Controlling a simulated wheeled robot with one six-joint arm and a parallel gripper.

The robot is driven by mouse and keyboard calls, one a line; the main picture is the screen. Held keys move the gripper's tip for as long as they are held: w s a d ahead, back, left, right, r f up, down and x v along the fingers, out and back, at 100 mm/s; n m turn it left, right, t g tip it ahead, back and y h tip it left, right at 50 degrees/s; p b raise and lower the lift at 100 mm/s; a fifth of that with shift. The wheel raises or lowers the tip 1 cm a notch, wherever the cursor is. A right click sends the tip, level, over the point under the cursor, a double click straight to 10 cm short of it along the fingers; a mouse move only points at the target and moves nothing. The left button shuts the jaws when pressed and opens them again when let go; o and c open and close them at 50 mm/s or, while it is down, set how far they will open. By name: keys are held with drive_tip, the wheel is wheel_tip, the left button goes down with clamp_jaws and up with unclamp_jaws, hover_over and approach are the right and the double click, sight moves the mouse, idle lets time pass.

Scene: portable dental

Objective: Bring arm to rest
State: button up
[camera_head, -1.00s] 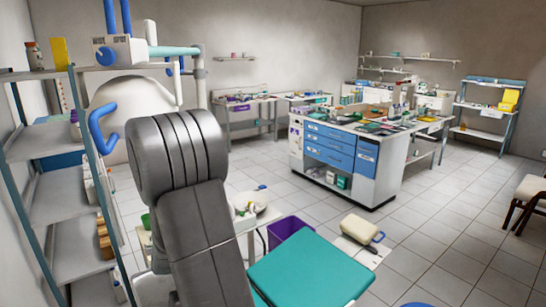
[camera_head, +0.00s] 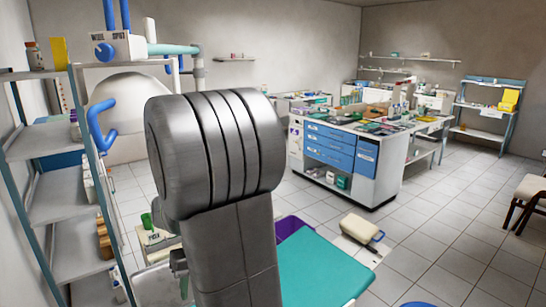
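A thick dark grey link of my own arm (camera_head: 215,150) stands upright in the left middle of the head camera view. It has a rounded, ribbed top and runs down out of the bottom edge. I cannot make out my gripper or its fingers. The arm hides part of the room behind it, including part of the teal surface's left side.
A teal flat surface (camera_head: 315,270) lies low in front, beside a purple bin (camera_head: 293,228). Metal shelving (camera_head: 55,205) stands close on the left. A blue-drawer island (camera_head: 330,147) stands farther back. Tiled floor (camera_head: 450,225) is open at right.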

drive_tip(key=f, duration=0.3)
drive_tip(key=a+f, duration=0.1)
drive_tip(key=f, duration=0.3)
drive_tip(key=s+a+f, duration=0.1)
drive_tip(key=f, duration=0.2)
drive_tip(key=shift+f+p, duration=0.35)
drive_tip(key=shift+s+a+f+n+b, duration=0.25)
drive_tip(key=shift+a+f+n+b, duration=0.25)
drive_tip(key=shift+f+n, duration=0.1)
drive_tip(key=shift+s+a+r+n, duration=0.1)
drive_tip(key=shift+s+r+n, duration=0.15)
drive_tip(key=shift+n, duration=0.05)
